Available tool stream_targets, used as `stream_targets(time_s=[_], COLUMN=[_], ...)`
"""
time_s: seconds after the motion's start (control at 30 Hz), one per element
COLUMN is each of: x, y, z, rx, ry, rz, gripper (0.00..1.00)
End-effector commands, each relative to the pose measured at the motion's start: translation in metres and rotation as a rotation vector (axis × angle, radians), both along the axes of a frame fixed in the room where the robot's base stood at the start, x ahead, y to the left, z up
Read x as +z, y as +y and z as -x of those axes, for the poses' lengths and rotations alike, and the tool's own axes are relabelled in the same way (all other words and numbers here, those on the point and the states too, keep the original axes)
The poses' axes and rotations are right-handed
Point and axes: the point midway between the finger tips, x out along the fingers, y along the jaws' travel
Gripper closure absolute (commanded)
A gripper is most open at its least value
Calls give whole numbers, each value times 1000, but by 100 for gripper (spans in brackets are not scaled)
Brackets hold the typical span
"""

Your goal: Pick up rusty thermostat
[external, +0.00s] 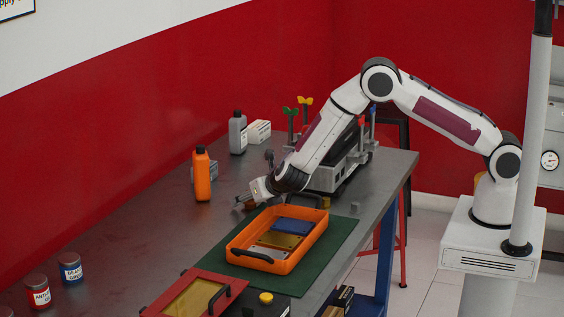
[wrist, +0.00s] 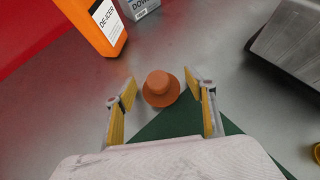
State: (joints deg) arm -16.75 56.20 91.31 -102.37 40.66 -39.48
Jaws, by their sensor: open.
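The rusty thermostat (wrist: 160,88) is a small orange-brown piece with a round flange and a raised round top. In the wrist view it sits on the grey bench at the tip of the green mat, centred just ahead of my fingers. My gripper (wrist: 165,105) is open, with one yellow-padded finger to each side and nothing between the pads that I can see held. In the external view my gripper (external: 246,200) is low over the bench behind the orange tray, and the thermostat cannot be made out there.
An orange tray (external: 286,266) with flat blue, gold and grey pieces stands on the green mat (external: 338,245). An orange de-icer bottle (wrist: 92,25) and a grey box (wrist: 139,7) stand beyond the thermostat. A grey metal engine part (wrist: 294,48) is at right. Bare bench lies between.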

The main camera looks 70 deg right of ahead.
Motion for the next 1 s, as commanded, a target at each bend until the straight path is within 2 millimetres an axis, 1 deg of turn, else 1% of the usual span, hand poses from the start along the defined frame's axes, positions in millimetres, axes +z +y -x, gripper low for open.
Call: stream_targets(time_s=[0.27,0.3,0.37,0.4,0.43,0.77,0.87,1.0], x=[0,0,0,0,0,1,3,12], y=[0,0,0,0,0,0,0,0], z=[0,0,0,0,0,0,0,0], rx=[0,0,0,0,0,-1,-1,-1], ry=[0,0,0,0,0,0,-1,-3], rz=[0,0,0,0,0,-1,0,0], gripper=[45,55,71,81,85,85,85,85])
